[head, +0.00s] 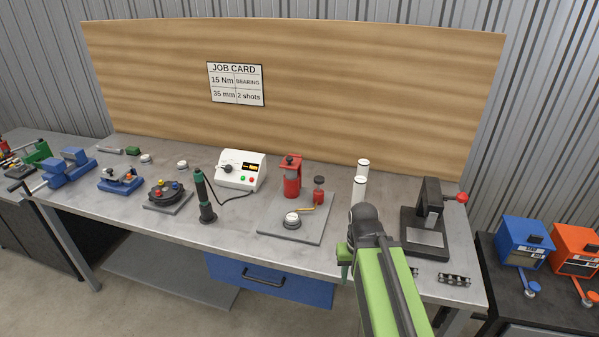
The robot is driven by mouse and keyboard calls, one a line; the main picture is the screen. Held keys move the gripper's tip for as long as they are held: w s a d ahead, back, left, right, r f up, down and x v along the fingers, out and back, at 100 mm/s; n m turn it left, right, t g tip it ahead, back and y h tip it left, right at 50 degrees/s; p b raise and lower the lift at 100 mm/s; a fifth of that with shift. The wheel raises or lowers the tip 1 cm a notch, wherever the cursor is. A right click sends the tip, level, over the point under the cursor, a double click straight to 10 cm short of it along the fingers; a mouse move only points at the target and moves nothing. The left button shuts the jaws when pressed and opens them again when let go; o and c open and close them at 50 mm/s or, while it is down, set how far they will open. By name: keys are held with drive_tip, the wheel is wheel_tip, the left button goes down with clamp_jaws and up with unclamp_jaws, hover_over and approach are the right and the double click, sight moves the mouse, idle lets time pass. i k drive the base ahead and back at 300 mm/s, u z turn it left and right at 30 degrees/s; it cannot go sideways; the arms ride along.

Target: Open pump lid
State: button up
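A red cylindrical body (292,183) with a black knob on top stands on a grey plate (310,236) right of the bench's middle. It looks like the pump, with its top in place; I cannot make out a separate lid edge. A smaller red container (319,190) with a dark cap, a brass-coloured lever (308,209) and a round white-faced part (292,219) share the plate. My green arm reaches in from the lower right. A green part of my gripper (345,257) shows right of the plate, apart from the pump. Its fingertips are hidden, so its opening is unclear.
A black press (429,215) with a red knob is to the right. A white control box (241,171) and dark green tool (204,200) stand left. Bare bench lies in front of the plate.

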sight(291, 160)
drive_tip(key=z, duration=0.4)
drive_tip(key=k, duration=0.15)
drive_tip(key=u, duration=2.35)
drive_tip(key=i, duration=0.95)
drive_tip(key=u, duration=0.05)
